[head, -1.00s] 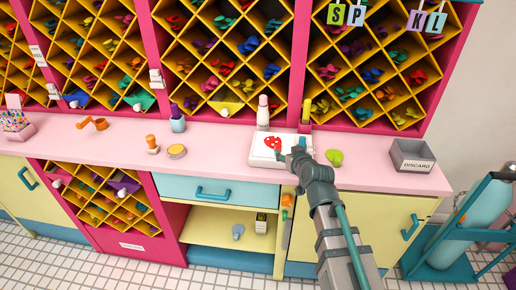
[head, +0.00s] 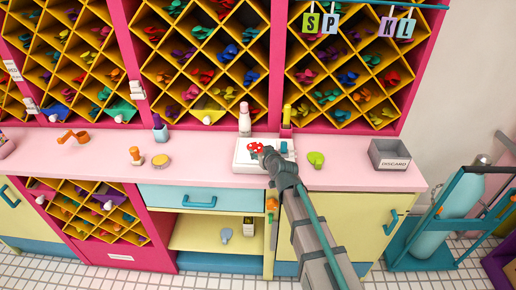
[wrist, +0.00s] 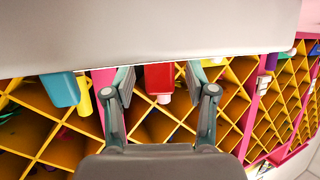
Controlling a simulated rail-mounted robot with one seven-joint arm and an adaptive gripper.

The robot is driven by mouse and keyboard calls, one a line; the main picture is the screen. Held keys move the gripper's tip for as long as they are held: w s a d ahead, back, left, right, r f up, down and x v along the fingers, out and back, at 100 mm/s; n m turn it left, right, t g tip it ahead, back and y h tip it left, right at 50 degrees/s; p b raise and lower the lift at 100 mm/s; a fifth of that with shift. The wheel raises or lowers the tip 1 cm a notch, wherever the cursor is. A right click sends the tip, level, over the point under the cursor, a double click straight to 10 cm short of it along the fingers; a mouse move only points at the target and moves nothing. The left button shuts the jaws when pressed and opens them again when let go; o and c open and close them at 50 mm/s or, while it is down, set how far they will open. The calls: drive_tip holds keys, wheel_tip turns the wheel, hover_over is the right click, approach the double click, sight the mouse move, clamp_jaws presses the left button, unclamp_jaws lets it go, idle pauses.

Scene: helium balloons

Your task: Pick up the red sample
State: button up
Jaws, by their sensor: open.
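The red sample looks like a small plain red block in the wrist view (wrist: 159,78), at the edge of a white surface. A red patch with pale spots (head: 256,148) shows in the head view on the white board (head: 240,160), partly behind my gripper. My gripper (wrist: 158,88) is open, with one finger on each side of the red block in the picture. I cannot tell whether either finger touches it. In the head view my gripper (head: 267,156) is over the board.
A teal block (head: 284,147) stands on the board to the right. A white bottle (head: 245,119) and a yellow tube (head: 287,114) stand behind. A green item (head: 316,159) and grey discard bin (head: 389,155) lie further right.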

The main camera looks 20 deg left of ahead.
drive_tip(key=shift+w+a+f, duration=0.1)
drive_tip(key=shift+w+a, duration=0.05)
drive_tip(key=c, duration=0.6)
drive_tip(key=shift+r+b, duration=0.7)
drive_tip(key=shift+r, duration=0.2)
drive_tip(key=s+d+r+b, duration=0.1)
drive_tip(key=r, duration=0.1)
drive_tip(key=s+d+r, duration=0.1)
drive_tip(key=s+r, duration=0.1)
drive_tip(key=r, duration=0.1)
drive_tip(key=s+d+r+b, duration=0.1)
drive_tip(key=r, duration=0.1)
drive_tip(key=shift+s+r+b, duration=0.2)
drive_tip(key=shift+s+b, duration=0.15)
drive_tip(key=shift+s, duration=0.05)
drive_tip(key=shift+c, duration=0.2)
drive_tip(key=a+b+v, duration=0.1)
drive_tip(key=b+v, duration=0.1)
drive_tip(key=v, duration=0.7)
drive_tip(key=shift+s+r, duration=0.2)
drive_tip(key=shift+s, duration=0.15)
drive_tip(key=shift+r, duration=0.15)
